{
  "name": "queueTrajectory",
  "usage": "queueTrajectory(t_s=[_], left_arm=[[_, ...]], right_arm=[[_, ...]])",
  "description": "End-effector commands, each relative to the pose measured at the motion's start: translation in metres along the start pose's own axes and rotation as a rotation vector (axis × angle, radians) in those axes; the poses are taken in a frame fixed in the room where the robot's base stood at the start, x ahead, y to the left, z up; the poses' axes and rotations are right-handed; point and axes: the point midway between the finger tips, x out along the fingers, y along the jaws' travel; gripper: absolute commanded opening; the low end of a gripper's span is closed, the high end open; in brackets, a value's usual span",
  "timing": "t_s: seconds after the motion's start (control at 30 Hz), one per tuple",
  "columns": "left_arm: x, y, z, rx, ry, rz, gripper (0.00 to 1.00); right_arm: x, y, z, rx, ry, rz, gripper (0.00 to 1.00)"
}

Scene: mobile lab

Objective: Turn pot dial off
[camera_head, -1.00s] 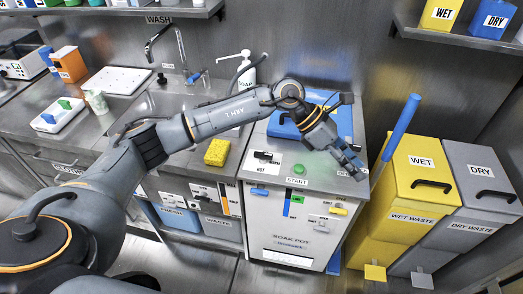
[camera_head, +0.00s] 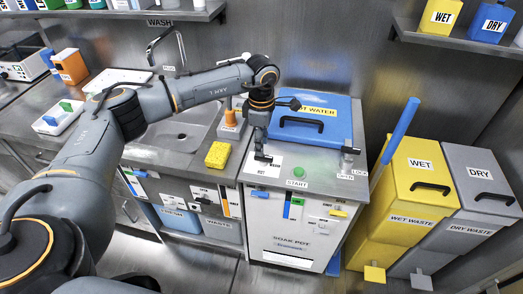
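The soak pot (camera_head: 290,243) is a grey cabinet with a blue lid (camera_head: 335,118) marked "…T WATER". On its top left is a white dial plate (camera_head: 268,171) with partly covered lettering. The black dial seems to be at the plate's back edge, largely hidden by my gripper. My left gripper (camera_head: 262,155) points down over it, its tips at or very close to the dial. I cannot tell whether the tips touch it or are open or shut. A green START button (camera_head: 299,171) is to the right. My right gripper is not in view.
A yellow sponge (camera_head: 218,155) lies to the left, by the sink (camera_head: 175,140). Yellow (camera_head: 415,185) and grey (camera_head: 475,185) waste bins and a blue bar (camera_head: 400,135) stand at the right.

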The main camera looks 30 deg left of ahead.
Motion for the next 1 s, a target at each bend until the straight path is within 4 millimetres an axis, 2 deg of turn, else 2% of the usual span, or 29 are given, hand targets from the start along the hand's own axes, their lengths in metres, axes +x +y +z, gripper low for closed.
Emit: queueTrajectory(t_s=[0.1,0.3,0.63,0.67,0.83,1.0], left_arm=[[0.021,-0.001,0.0,0.0,0.001,-0.003,0.38],[0.041,0.0,0.001,0.001,-0.001,-0.001,0.38],[0.045,0.0,0.001,0.001,-0.001,0.0,0.38],[0.045,0.0,0.001,0.001,-0.001,0.0,0.36],[0.045,0.0,0.001,0.001,-0.001,0.0,0.01],[0.045,0.0,0.001,0.0,-0.002,0.0,0.0]], right_arm=[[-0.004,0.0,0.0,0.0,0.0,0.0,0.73],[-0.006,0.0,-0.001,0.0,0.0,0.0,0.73],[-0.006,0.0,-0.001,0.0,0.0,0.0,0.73],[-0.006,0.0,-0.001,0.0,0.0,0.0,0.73],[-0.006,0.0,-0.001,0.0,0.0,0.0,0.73],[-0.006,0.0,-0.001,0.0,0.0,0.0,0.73]])
